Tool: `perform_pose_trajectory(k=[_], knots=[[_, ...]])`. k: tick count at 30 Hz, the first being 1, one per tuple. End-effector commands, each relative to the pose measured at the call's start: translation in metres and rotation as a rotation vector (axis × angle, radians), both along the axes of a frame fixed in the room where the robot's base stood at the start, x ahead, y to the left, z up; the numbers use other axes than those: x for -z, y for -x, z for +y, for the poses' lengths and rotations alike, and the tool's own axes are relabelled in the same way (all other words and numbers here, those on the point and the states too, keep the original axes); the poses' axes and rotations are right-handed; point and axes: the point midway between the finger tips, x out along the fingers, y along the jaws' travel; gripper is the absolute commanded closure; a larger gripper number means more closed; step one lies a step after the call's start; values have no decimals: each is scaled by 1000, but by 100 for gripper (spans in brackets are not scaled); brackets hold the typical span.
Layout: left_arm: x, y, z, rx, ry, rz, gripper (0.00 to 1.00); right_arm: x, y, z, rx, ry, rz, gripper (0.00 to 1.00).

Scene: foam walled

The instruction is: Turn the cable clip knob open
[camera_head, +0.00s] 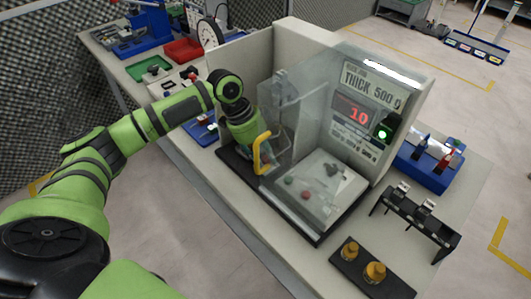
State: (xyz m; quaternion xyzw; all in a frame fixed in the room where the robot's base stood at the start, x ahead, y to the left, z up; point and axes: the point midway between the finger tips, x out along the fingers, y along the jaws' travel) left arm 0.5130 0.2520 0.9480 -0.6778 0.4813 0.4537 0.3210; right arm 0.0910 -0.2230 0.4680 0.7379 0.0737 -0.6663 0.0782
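My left arm (135,125) comes in from the left, its green wrist (241,128) beside the clear panel (290,150) of a walled press-like machine. A grey form that looks like my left gripper (281,118) shows dimly through this panel, and I cannot make out its fingers. A yellow handle (262,153) stands just in front of the wrist. I cannot single out the cable clip knob for certain. Two metal clip-like parts (402,189) sit on a black rack at the right, apart from my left arm. My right gripper is out of view.
The machine's display (357,115) reads 10, beside a green light (382,133). A plate with red and green buttons (305,195) lies inside. Two brass-coloured pieces (375,271) stand on a black base in front. A blue tray (425,165) is right; red and green bins (183,50) are behind.

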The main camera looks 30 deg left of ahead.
Motion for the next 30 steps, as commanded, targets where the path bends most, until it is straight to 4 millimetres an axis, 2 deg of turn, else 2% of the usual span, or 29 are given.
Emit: perform_pose_trajectory(k=[3,12,13,14,15,16,23,30], knots=[[7,-1,-3,2,0,-1,64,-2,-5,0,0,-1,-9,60],[10,-1,-4,1,-1,-2,64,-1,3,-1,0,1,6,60],[10,-1,-4,1,-1,-2,68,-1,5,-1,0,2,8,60],[10,-1,-4,1,-1,-2,80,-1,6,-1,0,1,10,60],[10,-1,-4,1,-1,-2,96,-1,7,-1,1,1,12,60],[10,-1,-4,1,-1,-2,100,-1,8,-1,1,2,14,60],[8,-2,-5,-4,1,-3,100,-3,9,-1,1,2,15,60],[6,-2,-5,-59,3,-4,100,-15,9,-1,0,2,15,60]])
